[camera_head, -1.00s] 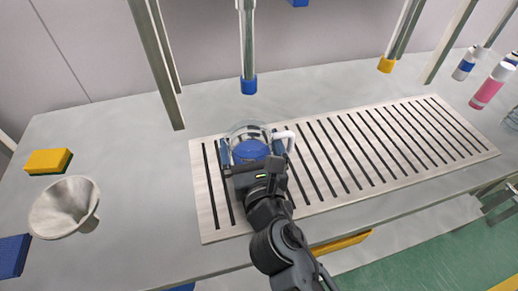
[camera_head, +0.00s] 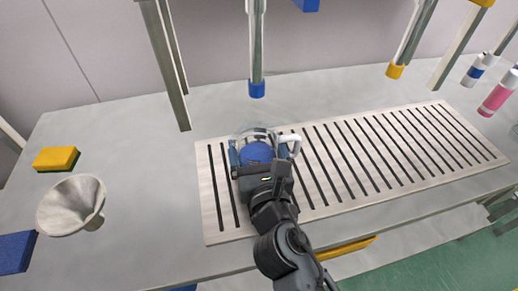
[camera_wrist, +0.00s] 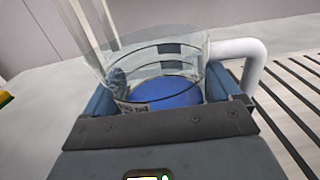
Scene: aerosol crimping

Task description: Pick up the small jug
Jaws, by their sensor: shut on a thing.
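The small jug (camera_head: 257,151) is clear, with a blue area inside or on it and a white handle (camera_head: 292,141) on its right side. It is over the left end of the slatted board. My gripper (camera_head: 256,160) is shut on the jug, one finger on each side. In the wrist view the jug (camera_wrist: 165,65) sits upright between the two blue fingers, and its white handle (camera_wrist: 240,50) sticks out to the right. The jug's lower part is hidden by my gripper, so I cannot tell whether it touches the board.
The slatted board (camera_head: 400,165) runs right across the table. A funnel (camera_head: 72,208), a yellow sponge (camera_head: 56,159) and a blue block (camera_head: 16,252) are at left. A blue-tipped post (camera_head: 257,88) hangs behind the jug. Bottles (camera_head: 497,94) stand at far right.

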